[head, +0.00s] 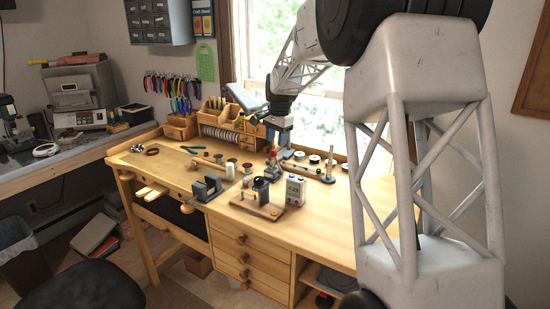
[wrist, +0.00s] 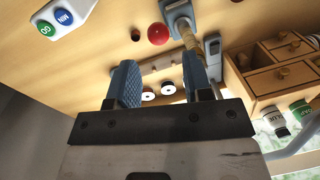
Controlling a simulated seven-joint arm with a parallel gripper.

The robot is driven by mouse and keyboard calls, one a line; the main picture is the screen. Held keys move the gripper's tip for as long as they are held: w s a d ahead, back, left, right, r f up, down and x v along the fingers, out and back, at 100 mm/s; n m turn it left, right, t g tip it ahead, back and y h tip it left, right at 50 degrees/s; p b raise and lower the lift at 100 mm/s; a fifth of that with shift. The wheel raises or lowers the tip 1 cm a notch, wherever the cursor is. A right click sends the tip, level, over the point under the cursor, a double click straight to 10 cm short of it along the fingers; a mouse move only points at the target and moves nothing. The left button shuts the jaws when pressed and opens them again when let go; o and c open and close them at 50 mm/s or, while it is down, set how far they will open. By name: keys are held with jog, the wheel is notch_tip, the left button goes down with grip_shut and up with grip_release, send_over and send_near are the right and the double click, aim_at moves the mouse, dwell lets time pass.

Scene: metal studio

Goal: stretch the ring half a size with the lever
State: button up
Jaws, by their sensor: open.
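My gripper (head: 279,126) hangs over the back middle of the bench in the head view. In the wrist view its two blue fingers (wrist: 160,88) are apart with nothing held between them. A grey-blue stand (wrist: 180,14) shows past the fingers, with a tapered tan post (wrist: 190,42) partly behind the right finger. A red ball knob (wrist: 158,34), apparently the lever's end, is beside it, beyond the fingertips. I cannot make out the ring.
A white box with green and blue buttons (wrist: 55,18) stands near the stand. White discs with dark centres (head: 315,159) lie to the right. Wooden drawers (wrist: 272,62) stand close by. A small vise (head: 208,188) is at the bench front. The bench's right side is clear.

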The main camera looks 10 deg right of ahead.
aim_at(275, 157)
jog(key=shift+f, duration=0.15)
jog(key=shift+w+a+f, duration=0.1)
jog(key=shift+w+f, duration=0.05)
jog(key=shift+f, duration=1.75)
jog(key=shift+w+a+f, duration=0.1)
jog(key=shift+w+f, duration=0.05)
jog(key=shift+f, duration=1.7)
jog(key=shift+c, duration=0.2)
grip_shut()
